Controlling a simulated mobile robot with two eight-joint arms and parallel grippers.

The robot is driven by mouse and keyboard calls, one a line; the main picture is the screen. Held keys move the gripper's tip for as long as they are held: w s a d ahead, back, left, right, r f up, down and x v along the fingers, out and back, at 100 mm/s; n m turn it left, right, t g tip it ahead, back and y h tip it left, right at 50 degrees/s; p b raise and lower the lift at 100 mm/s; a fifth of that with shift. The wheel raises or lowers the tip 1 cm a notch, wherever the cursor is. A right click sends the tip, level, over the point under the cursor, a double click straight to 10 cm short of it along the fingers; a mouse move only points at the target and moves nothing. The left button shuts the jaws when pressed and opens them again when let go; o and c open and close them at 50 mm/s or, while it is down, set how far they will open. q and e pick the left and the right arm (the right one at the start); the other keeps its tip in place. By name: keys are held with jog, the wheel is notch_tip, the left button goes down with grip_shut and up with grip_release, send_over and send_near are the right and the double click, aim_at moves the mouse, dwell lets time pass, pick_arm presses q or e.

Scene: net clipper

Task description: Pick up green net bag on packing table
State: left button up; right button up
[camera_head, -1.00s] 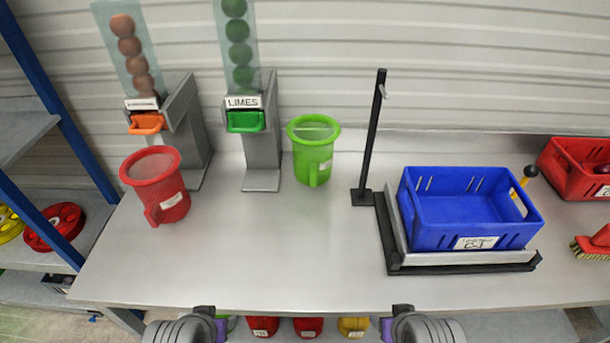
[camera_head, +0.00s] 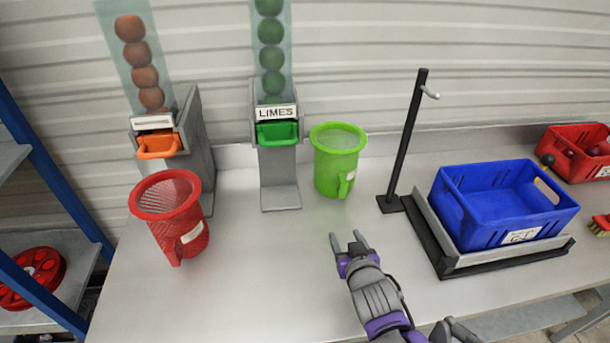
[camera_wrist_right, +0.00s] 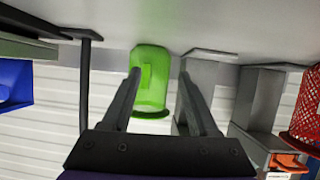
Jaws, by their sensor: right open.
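The green net bag (camera_head: 338,166) stands upright on the packing table (camera_head: 270,270), right of the limes dispenser, with its wide rim up and a handle at its lower front. My right gripper (camera_head: 348,240) is open and empty over the table, in front of the bag and apart from it. In the right wrist view the green bag (camera_wrist_right: 152,85) appears upside down, beyond and between the open fingers (camera_wrist_right: 155,95). My left gripper is not in view.
A red net bag (camera_head: 180,230) stands at left by the orange-handled dispenser (camera_head: 190,150). The limes dispenser (camera_head: 278,175) is just left of the green bag. A black post (camera_head: 408,140) and a blue crate (camera_head: 500,215) on a stand are at right.

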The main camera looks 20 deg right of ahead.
jog(key=w+d+r+t+b, duration=0.2)
jog(key=d+t, duration=0.2)
jog(key=d, duration=0.1)
send_near(344, 183)
jog(key=w+d+f, duration=0.1)
jog(key=w, duration=0.1)
jog(key=shift+t+h, duration=0.4)
jog(key=x, duration=0.6)
jog(key=shift+w+a+p, duration=0.25)
jog(key=shift+w+p, duration=0.1)
jog(key=shift+w, duration=0.05)
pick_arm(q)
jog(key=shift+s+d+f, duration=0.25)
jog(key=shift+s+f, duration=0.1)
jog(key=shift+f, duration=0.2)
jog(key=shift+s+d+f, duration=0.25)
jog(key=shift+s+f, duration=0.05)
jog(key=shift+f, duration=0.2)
pick_arm(e)
jog(key=shift+s, duration=0.1)
grip_shut()
